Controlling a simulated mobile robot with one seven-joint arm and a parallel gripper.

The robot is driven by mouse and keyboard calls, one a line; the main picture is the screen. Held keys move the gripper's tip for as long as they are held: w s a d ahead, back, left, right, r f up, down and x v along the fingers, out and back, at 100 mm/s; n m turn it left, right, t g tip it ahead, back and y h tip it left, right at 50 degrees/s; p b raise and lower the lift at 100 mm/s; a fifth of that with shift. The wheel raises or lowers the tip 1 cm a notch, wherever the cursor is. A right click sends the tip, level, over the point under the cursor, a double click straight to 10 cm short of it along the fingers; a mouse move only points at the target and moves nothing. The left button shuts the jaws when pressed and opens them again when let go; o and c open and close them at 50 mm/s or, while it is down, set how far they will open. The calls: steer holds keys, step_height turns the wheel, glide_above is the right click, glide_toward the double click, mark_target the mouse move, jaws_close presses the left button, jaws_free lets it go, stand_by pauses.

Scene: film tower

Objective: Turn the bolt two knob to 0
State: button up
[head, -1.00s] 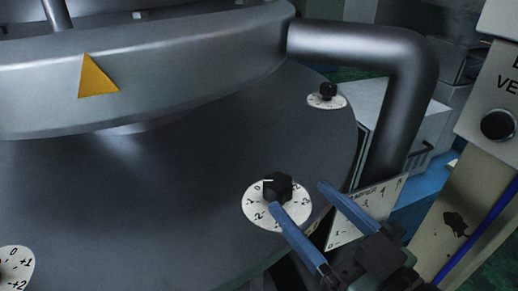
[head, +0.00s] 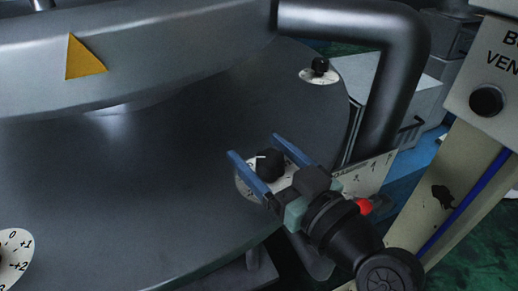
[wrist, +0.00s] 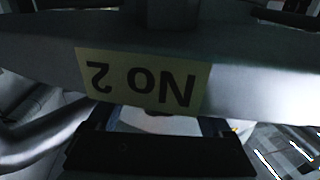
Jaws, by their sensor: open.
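A black knob (head: 270,163) with a white pointer line stands on a white numbered dial (head: 246,187) on the dark round plate. The pointer line faces left in the head view; the dial numbers near it are too small or covered to read. My gripper (head: 254,147) is open, with one blue finger on each side of the knob. I cannot tell whether either finger touches it. The gripper body hides the dial's lower right part. In the wrist view, an upside-down "No 2" label (wrist: 145,80) shows, and part of a white surface is below it.
A similar far knob (head: 320,67) is on the plate's right edge, and another dial (head: 12,260) is at lower left. A thick bent pipe (head: 385,90) rises at the right. A raised metal drum (head: 150,75) with a yellow triangle (head: 84,57) stands behind.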

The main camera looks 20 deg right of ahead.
steer(key=shift+w+a, duration=0.15)
steer(key=shift+w, duration=0.3)
jaws_close()
steer(key=shift+h, duration=0.3)
steer(key=m+h+p, duration=0.1)
steer(key=h+p, duration=0.1)
steer(key=m+h+p, duration=0.1)
steer(key=m+h, duration=0.1)
steer(key=shift+d+r+p, duration=0.2)
steer(key=shift+d+p, duration=0.15)
steer(key=m+h+p, duration=0.1)
steer(key=h+p, duration=0.2)
steer(key=shift+d+m+p, duration=0.2)
steer(key=shift+m+p, duration=0.15)
steer(key=shift+m, duration=0.05)
steer(key=shift+p, duration=0.4)
steer(key=shift+d+f+m+h+p, duration=0.25)
steer(key=shift+m+h+p, duration=0.35)
steer(key=shift+h+p, duration=0.25)
